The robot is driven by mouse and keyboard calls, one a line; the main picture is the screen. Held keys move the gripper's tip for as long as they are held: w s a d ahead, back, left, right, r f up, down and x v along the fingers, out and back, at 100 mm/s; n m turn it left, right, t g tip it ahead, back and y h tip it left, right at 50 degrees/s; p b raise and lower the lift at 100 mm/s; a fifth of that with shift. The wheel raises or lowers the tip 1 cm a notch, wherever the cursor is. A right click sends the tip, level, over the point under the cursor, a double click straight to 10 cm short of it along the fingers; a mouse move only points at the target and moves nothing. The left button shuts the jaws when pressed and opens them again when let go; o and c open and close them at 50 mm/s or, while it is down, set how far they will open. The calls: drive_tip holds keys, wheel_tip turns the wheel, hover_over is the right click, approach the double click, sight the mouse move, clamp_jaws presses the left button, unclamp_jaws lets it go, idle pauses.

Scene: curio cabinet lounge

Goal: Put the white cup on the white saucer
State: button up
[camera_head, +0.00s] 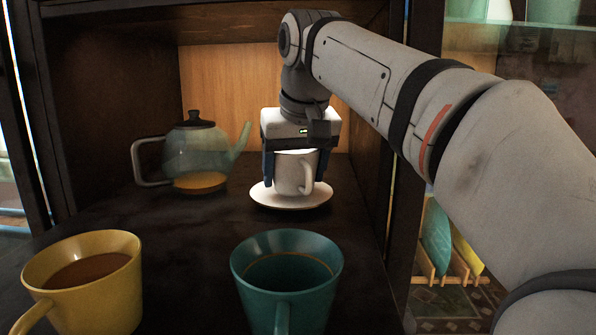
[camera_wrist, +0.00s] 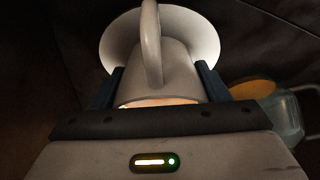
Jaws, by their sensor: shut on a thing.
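The white cup (camera_head: 294,174) is upright between the two fingers of my gripper (camera_head: 294,171), which is shut on it. The cup's handle points toward the camera and a little right in the head view. The white saucer (camera_head: 262,199) lies on the dark shelf directly under the cup. The cup appears at or just above the saucer's middle; I cannot tell for certain whether they touch. In the wrist view, the cup (camera_wrist: 170,82) sits between the fingers of my gripper (camera_wrist: 163,85), with the saucer (camera_wrist: 120,42) behind it.
A glass teapot (camera_head: 195,155) stands left of the saucer and shows in the wrist view (camera_wrist: 285,112). A yellow mug (camera_head: 97,295) and a teal mug (camera_head: 255,258) stand at the front. Cabinet walls close in the left, back and right.

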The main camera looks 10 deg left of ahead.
drive_tip(key=shift+w+a, duration=0.35)
drive_tip(key=shift+w, duration=0.45)
drive_tip(key=shift+w+f+b, duration=0.1)
drive_tip(key=shift+f+b, duration=0.25)
drive_tip(key=shift+b, duration=0.05)
drive_tip(key=shift+r, duration=0.1)
drive_tip(key=o, duration=1.2)
drive_tip(key=shift+s+r+p, duration=0.2)
drive_tip(key=shift+r+p, duration=0.15)
drive_tip(key=s+d, duration=0.1)
drive_tip(key=s, duration=0.2)
drive_tip(key=s+d, duration=0.2)
drive_tip(key=s, duration=0.2)
drive_tip(key=s+d+p, duration=0.1)
drive_tip(key=s+d, duration=0.1)
drive_tip(key=s, duration=0.2)
drive_tip(key=shift+s+d+r, duration=0.1)
drive_tip(key=shift+r, duration=0.05)
